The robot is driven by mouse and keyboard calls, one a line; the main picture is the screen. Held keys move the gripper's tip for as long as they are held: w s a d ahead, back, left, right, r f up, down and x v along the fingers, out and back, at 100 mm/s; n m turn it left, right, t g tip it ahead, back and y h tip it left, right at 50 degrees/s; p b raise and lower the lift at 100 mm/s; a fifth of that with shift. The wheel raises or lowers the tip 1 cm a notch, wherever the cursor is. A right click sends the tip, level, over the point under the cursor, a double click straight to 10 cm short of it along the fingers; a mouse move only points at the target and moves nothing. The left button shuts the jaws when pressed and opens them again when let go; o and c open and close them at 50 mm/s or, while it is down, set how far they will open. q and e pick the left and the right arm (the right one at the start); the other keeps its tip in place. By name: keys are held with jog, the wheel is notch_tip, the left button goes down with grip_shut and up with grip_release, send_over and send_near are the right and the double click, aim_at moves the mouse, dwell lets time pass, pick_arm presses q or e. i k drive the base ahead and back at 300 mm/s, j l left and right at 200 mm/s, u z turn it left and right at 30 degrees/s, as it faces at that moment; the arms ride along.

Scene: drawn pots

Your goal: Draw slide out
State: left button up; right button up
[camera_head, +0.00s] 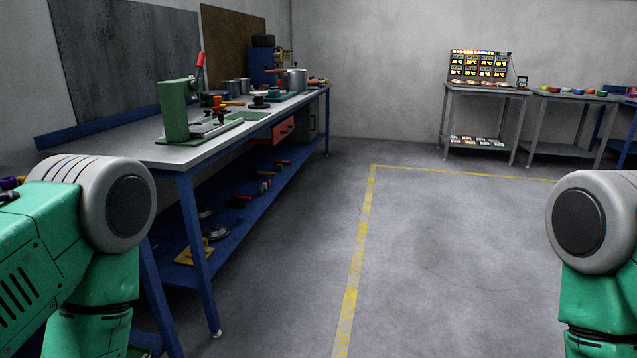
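A red drawer front (283,130) sits under the top of the long workbench (150,150) on the left, well ahead of me. It looks shut or nearly so; at this distance I cannot tell exactly. Metal pots (296,80) stand on the far part of the bench top. My green arms show at the left and right edges of the head view. Both grippers are out of the picture.
A green press with a red handle (174,112) stands on the near bench top. Tools lie on the blue lower shelf (250,205). The floor (450,260) right of the bench is clear, with yellow lines. Grey tables (483,91) stand at the back right.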

aim_at(197, 129)
jog(key=i+u, duration=0.25)
jog(key=i, duration=0.25)
jog(key=i+l+u, duration=0.25)
jog(key=i, duration=0.2)
jog(key=i+l+u, duration=0.3)
jog(key=i, duration=0.15)
jog(key=i+l+u, duration=0.25)
jog(key=i, duration=0.2)
